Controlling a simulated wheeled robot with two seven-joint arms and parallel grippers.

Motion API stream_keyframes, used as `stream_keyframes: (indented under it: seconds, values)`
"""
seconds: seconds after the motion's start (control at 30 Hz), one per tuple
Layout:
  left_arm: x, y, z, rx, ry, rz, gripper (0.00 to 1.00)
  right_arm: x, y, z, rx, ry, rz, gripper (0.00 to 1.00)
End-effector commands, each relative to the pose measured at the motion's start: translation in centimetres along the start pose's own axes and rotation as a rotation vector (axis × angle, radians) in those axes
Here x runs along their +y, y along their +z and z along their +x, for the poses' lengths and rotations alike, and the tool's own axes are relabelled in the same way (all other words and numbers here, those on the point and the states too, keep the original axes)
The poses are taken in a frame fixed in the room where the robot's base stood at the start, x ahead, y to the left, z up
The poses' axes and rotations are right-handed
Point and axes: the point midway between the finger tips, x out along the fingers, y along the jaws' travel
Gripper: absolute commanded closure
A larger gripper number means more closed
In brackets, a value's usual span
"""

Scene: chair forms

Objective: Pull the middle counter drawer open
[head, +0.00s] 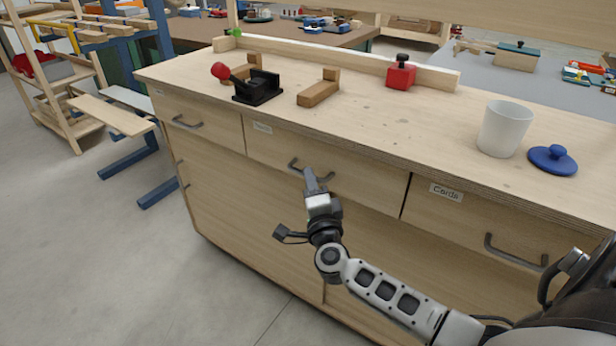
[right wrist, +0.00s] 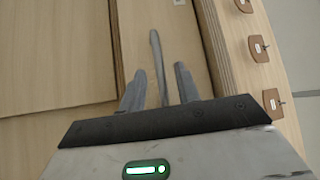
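The middle counter drawer (head: 365,180) is a pale wood front that sits flush in the counter, with a grey bar handle (head: 326,177). My right gripper (head: 310,176) is at this handle, and its fingers overlap the handle's middle in the head view. In the right wrist view, the two fingers of my right gripper (right wrist: 159,72) stand apart on either side of the handle bar (right wrist: 155,42), with gaps on both sides. I cannot tell how deep the bar sits between them. My left gripper is not in view.
On the countertop (head: 400,130) are a black clamp with a red knob (head: 255,88), a wooden block (head: 318,92), a red stamp (head: 400,75), a white cup (head: 503,128) and a blue lid (head: 552,160).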

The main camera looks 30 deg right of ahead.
Motion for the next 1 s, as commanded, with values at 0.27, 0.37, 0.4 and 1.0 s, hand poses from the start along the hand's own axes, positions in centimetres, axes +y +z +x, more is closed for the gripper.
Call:
stream_keyframes:
  seconds: [0.27, 0.37, 0.4, 1.0]
  values:
    - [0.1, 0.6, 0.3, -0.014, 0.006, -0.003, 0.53, 0.1, 0.0, 2.9, 0.000, 0.000, -0.001, 0.68]
    - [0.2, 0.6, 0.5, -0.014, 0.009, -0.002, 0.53, 0.0, 0.0, 3.1, -0.001, 0.000, -0.001, 0.68]
    - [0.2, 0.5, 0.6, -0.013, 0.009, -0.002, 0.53, 0.0, 0.0, 3.1, -0.001, 0.000, -0.001, 0.68]
    - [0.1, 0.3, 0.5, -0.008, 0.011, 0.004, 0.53, 0.0, -0.1, 3.1, 0.007, 0.002, -0.001, 1.00]
